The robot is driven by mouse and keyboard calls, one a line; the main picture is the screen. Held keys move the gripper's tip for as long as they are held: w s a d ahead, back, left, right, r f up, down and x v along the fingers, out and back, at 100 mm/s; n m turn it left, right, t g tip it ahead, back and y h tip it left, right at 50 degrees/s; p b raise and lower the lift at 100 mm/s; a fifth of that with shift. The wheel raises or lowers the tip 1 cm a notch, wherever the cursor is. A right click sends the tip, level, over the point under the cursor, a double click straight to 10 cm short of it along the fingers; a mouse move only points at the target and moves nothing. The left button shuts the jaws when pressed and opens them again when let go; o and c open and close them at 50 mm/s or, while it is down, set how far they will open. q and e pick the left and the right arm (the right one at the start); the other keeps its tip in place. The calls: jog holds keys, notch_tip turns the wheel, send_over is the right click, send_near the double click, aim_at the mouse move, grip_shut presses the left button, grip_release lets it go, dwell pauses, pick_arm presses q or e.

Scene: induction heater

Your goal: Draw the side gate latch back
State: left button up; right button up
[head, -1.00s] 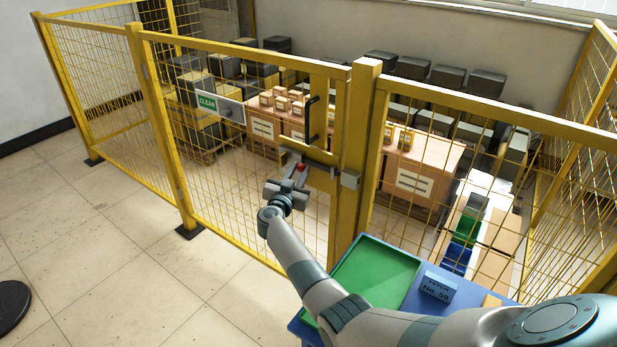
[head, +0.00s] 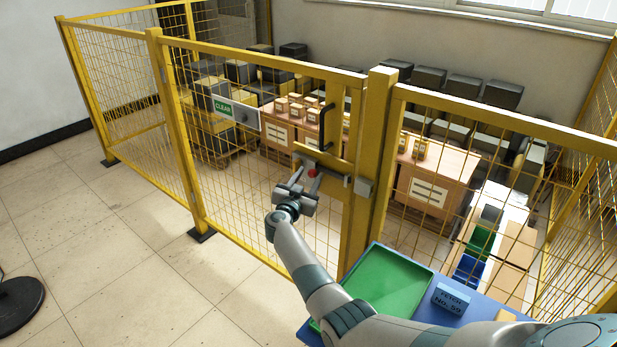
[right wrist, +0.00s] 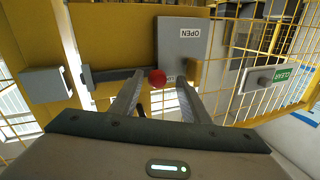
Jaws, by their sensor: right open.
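The side gate's latch (head: 334,175) is a dark horizontal bar with a red knob (head: 311,173), on the yellow mesh gate (head: 243,200). A grey keeper block (head: 363,187) sits on the post to its right. In the right wrist view the knob (right wrist: 157,78) shows by a grey plate (right wrist: 182,45) reading OPEN upside down, with the keeper (right wrist: 45,85) at left. My left gripper is out of view.
A black handle (head: 324,127) stands above the latch. A green CLEAR sign (head: 224,107) hangs on the mesh to the left. A green tray (head: 385,285) and a blue FETCH block (head: 451,299) are on the blue surface below my right arm.

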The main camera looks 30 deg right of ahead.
jog(key=shift+s+a+p, duration=0.35)
jog(key=shift+a+p, duration=0.1)
jog(key=shift+p, duration=0.05)
jog(key=p+v, duration=0.9)
jog(key=v, duration=0.7)
jog(key=shift+p, duration=0.4)
jog(key=shift+a+f, duration=0.1)
